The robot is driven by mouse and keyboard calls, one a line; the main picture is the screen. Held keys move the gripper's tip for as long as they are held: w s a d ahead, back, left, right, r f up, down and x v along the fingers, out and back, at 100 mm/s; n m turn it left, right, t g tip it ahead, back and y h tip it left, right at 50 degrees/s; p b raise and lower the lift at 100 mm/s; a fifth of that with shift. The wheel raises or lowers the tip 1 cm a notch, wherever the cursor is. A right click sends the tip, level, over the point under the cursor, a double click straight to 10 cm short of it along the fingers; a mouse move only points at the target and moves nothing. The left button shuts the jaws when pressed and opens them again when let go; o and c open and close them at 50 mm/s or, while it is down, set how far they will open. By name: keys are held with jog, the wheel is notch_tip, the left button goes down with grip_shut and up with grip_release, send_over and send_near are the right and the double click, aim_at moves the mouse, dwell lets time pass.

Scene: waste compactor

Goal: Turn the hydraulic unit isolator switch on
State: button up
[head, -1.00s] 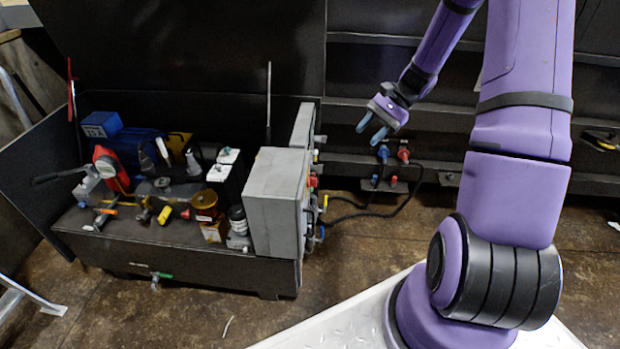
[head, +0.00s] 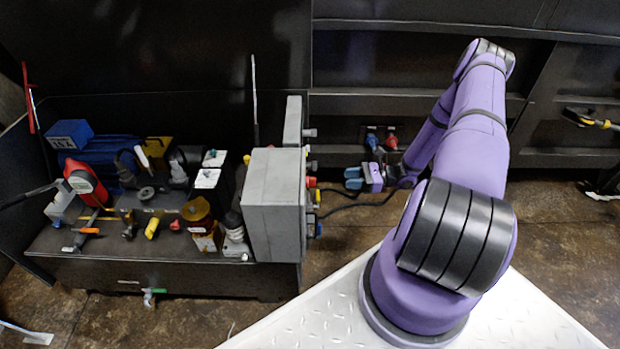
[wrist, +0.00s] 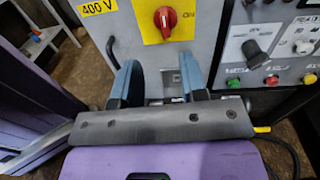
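The isolator switch (wrist: 165,17) is a red rotary knob on a yellow plate, on the front of a grey electrical box (wrist: 205,30) with a yellow 400 V label. In the wrist view it stands upper centre, beyond my fingertips. My gripper (wrist: 157,78) is open and empty, its two blue fingers apart below the knob and not touching it. In the head view my gripper (head: 363,178) is low, to the right of the grey box (head: 274,205). The box's switch face is turned away there, so the knob's front is hidden.
A control panel (wrist: 285,45) with a black selector and coloured buttons is to the right in the wrist view. The hydraulic unit's bench (head: 150,270) holds pumps, filters and tools.

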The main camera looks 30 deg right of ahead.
aim_at(311, 182)
jog(key=w+a+f+t, duration=0.1)
jog(key=w+a, duration=0.5)
jog(key=a, duration=0.3)
jog(key=shift+w+f+m, duration=0.15)
jog(key=shift+f+m, duration=0.05)
jog(key=shift+m, duration=0.2)
jog(key=shift+a, duration=0.1)
grip_shut()
